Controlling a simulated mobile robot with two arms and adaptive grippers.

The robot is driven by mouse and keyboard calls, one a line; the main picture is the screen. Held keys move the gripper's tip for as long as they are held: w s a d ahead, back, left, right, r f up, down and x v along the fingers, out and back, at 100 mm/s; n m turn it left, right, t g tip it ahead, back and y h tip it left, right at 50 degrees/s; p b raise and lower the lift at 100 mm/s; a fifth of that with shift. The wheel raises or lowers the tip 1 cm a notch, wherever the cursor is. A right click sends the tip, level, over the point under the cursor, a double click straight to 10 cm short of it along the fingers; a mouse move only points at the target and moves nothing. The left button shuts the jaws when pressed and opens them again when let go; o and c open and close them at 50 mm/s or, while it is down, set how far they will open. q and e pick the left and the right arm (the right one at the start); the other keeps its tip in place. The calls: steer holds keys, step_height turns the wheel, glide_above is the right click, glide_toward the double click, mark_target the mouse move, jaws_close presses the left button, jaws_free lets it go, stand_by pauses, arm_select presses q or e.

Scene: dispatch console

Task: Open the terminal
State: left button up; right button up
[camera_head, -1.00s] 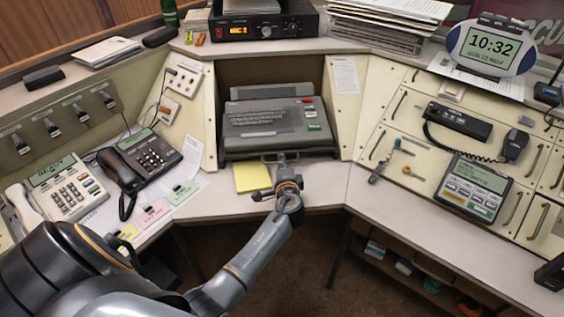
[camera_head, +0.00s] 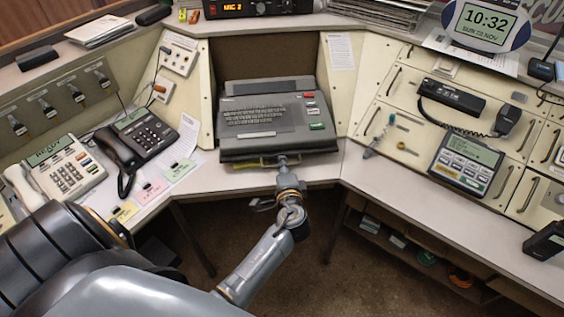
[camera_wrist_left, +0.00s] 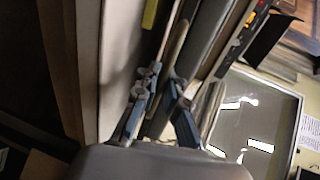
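The terminal (camera_head: 265,118) is a dark grey unit with a keyboard and red, white and green keys, in the central recess of the console. Its body lies flat on the counter, with its front over a yellow pad (camera_head: 250,163), of which only a sliver shows. My left gripper (camera_head: 282,161) is at the middle of the terminal's front edge. In the left wrist view the fingers (camera_wrist_left: 162,88) stand a little apart with a thin edge between them; they seem closed on it. The exact contact is partly hidden. My right gripper is not in view.
Two desk phones (camera_head: 146,136) (camera_head: 62,168) and coloured cards (camera_head: 151,191) are on the left. Sloped panels (camera_head: 340,85) flank the recess. A radio panel with a handset (camera_head: 450,97) and keypad unit (camera_head: 465,165) is on the right.

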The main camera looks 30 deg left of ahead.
arm_select(q)
steer(key=o, duration=0.3)
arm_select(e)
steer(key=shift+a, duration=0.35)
arm_select(q)
steer(key=v, duration=1.2)
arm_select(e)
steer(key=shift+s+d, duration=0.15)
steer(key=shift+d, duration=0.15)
arm_select(q)
steer(key=shift+f, duration=0.1)
